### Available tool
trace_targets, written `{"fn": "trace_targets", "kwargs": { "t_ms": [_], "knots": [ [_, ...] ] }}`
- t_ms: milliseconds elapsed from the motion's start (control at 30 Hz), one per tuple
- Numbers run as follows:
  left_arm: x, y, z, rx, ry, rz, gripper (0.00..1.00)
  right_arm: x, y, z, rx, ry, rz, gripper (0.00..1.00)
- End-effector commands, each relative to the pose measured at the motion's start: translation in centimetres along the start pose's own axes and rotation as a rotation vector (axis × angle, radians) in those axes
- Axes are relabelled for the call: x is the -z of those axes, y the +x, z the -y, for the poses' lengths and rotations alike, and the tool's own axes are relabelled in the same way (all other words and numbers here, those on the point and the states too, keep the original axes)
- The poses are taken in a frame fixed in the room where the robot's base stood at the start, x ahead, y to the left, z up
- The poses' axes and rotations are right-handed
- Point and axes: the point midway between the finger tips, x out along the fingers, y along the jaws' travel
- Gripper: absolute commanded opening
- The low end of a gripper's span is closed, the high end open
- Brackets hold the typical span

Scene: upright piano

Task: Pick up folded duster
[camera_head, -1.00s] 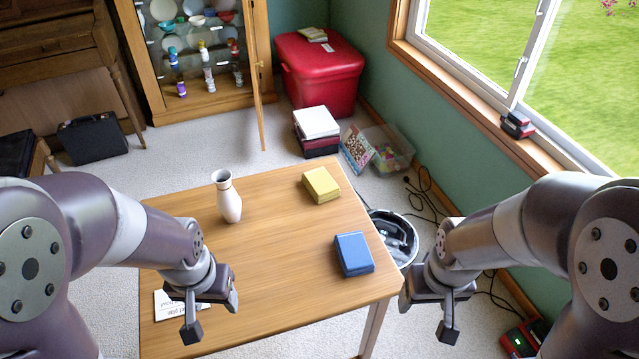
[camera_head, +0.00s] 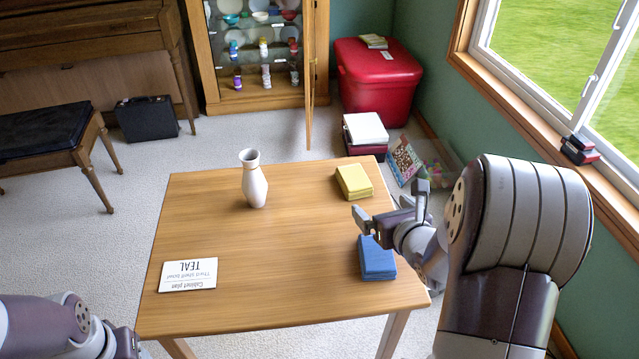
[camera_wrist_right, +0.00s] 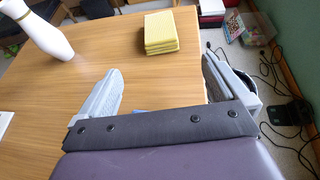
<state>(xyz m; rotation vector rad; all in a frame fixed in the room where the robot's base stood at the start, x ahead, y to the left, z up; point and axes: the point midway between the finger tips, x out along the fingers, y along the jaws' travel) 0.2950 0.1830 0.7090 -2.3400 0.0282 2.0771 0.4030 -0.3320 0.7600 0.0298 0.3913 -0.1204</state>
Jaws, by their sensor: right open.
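A yellow folded cloth (camera_head: 354,182) lies flat on the wooden table (camera_head: 230,240) near its far right corner. A blue folded cloth (camera_head: 377,262) lies nearer, by the table's right edge. My right gripper (camera_head: 390,202) is open and empty above the table's right side, between the two cloths in the head view. In the right wrist view the yellow cloth (camera_wrist_right: 160,33) lies beyond the open fingers (camera_wrist_right: 162,75), apart from them. A sliver of blue shows at the gripper's base there. My left arm shows at the lower left; its fingertips are out of the frame.
A white vase (camera_head: 254,180) stands upright left of the yellow cloth. A printed card (camera_head: 188,275) lies at the table's near left. The middle of the table is clear. A cabinet, red chest (camera_head: 377,85) and stacked boxes stand behind; a window wall is at right.

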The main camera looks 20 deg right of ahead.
Motion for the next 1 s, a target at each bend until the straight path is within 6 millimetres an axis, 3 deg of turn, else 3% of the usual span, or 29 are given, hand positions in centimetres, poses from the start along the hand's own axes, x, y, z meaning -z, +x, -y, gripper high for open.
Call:
{"fn": "trace_targets", "kwargs": {
  "t_ms": [200,600,900,933,1000],
  "knots": [
    [-0.2,1.4,0.0,0.0,0.0,0.0,0.58,0.3,5.0,-0.2,-0.006,-0.01,0.0,1.0],
    [-0.3,2.6,0.0,0.0,0.0,0.0,0.58,0.3,11.2,-0.1,-0.003,-0.008,-0.001,1.0],
    [-0.3,2.6,0.0,0.0,0.0,0.0,0.58,0.0,12.1,-0.1,-0.002,-0.008,0.001,1.0],
    [-0.3,2.6,0.0,0.0,0.0,0.0,0.58,0.0,12.1,-0.1,-0.002,-0.008,0.001,0.94],
    [-0.3,2.6,0.0,0.0,0.0,0.0,0.58,0.0,12.1,-0.1,-0.002,-0.007,0.001,0.71]
  ]
}}
